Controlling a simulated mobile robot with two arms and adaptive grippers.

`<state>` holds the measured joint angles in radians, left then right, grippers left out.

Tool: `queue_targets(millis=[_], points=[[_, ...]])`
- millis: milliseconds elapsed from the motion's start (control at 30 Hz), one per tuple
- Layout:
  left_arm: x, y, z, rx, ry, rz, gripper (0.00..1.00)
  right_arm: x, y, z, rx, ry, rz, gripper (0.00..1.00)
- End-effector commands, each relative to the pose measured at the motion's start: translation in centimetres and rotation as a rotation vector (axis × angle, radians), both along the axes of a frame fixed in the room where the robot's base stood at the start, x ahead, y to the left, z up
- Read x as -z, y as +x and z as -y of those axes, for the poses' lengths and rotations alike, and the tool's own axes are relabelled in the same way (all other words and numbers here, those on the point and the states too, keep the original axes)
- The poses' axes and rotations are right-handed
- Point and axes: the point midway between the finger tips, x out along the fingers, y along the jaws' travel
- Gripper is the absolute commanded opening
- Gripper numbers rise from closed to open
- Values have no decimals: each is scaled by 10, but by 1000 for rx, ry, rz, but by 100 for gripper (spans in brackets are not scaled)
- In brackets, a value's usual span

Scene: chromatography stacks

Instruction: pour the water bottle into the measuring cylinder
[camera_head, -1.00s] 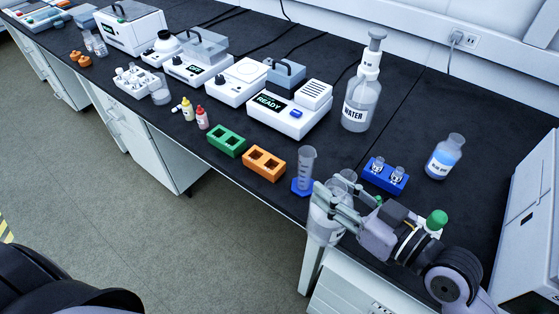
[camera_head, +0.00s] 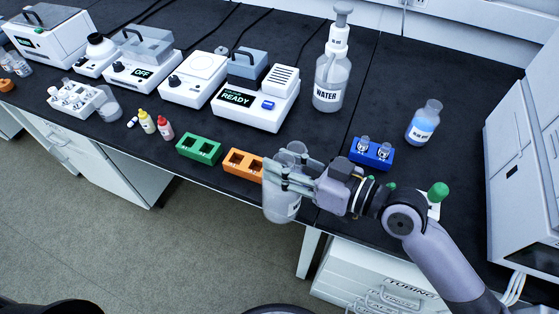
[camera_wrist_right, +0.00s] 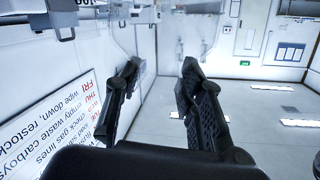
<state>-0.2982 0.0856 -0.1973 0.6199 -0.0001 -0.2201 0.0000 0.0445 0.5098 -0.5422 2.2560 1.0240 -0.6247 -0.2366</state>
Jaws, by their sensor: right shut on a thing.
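My right gripper (camera_head: 290,178) is shut on a clear bottle (camera_head: 282,207) at the bench's front edge. The bottle has a pale label that I cannot read, and I cannot tell its exact tilt. The measuring cylinder is mostly or wholly hidden behind the gripper and bottle; a clear rim above the fingers cannot be told apart as cylinder or bottle. A pump-topped bottle marked WATER (camera_head: 331,80) stands upright at the back. My left gripper is not in view.
An orange block (camera_head: 240,162) and a green block (camera_head: 198,148) lie left of my right gripper. A blue vial rack (camera_head: 372,155) and a blue-liquid bottle (camera_head: 424,122) stand behind it. A READY instrument (camera_head: 250,105) is farther back. A white machine (camera_head: 520,150) bounds the right.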

Motion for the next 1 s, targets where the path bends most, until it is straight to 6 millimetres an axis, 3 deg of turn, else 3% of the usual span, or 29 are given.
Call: queue_targets(millis=[167, 667, 1000], points=[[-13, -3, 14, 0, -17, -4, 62, -10, 8, 2, 1, 33, -81, 0], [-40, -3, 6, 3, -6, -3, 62, -24, 25, 7, 1, 94, -267, 0], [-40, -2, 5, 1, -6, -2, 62, -23, 24, 9, -1, 95, -276, 0]])
